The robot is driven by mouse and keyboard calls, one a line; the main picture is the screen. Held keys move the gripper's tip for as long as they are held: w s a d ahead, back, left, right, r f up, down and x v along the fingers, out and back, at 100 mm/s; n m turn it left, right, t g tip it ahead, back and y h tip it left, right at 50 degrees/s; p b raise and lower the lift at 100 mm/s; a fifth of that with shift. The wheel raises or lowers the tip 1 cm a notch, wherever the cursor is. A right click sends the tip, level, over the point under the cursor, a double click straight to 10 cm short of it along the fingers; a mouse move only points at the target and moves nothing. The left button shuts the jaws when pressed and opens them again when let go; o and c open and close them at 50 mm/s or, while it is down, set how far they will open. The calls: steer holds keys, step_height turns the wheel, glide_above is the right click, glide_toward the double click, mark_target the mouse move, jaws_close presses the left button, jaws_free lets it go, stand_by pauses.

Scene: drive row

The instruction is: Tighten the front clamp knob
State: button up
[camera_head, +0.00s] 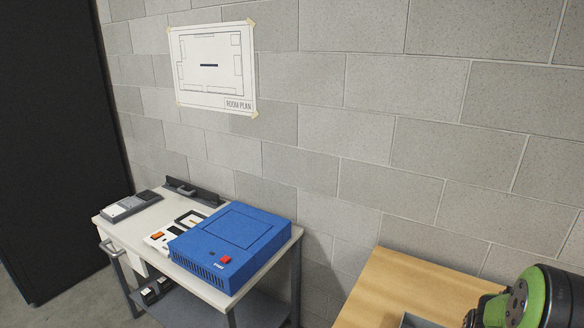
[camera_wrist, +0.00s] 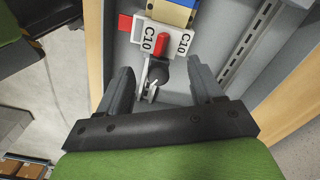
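In the wrist view my gripper (camera_wrist: 162,76) is open. Its two grey fingers stand apart, one to each side of a small dark rounded part (camera_wrist: 160,72), which may be the front clamp knob. A red lever or handle (camera_wrist: 162,44) is just above that part, and a small silvery piece (camera_wrist: 149,91) is below it. I cannot tell whether either finger touches anything. White blocks marked C10 (camera_wrist: 151,40) sit beyond, by the red handle. In the head view neither the knob nor my gripper shows.
A slotted grey rail (camera_wrist: 247,43) runs along the right in the wrist view, with wood edging beyond. In the head view a wooden table (camera_head: 400,283) stands near my arm. A bench at left bears a blue box (camera_head: 232,245) and small devices (camera_head: 160,238).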

steer(key=o, duration=0.4)
steer(key=shift+d, duration=0.15)
steer(key=shift+c, duration=0.2)
step_height(320, 180, up, 7)
steer(key=p, duration=0.5)
steer(key=shift+r, duration=0.1)
steer(key=shift+s, duration=0.1)
steer(key=s+a+r+n+t+h, duration=0.1)
steer(key=a+r+n+t, duration=0.2)
steer(key=a+r+n, duration=0.75)
steer(key=s+a+r+n+t+y, duration=0.1)
steer(key=s+a+r+n+t, duration=0.1)
steer(key=s+a+r+n, duration=0.6)
steer(key=shift+s+a+r+n+t+b, duration=0.15)
steer(key=shift+s+a+n+t+b, duration=0.15)
steer(key=shift+s+a+n, duration=0.65)
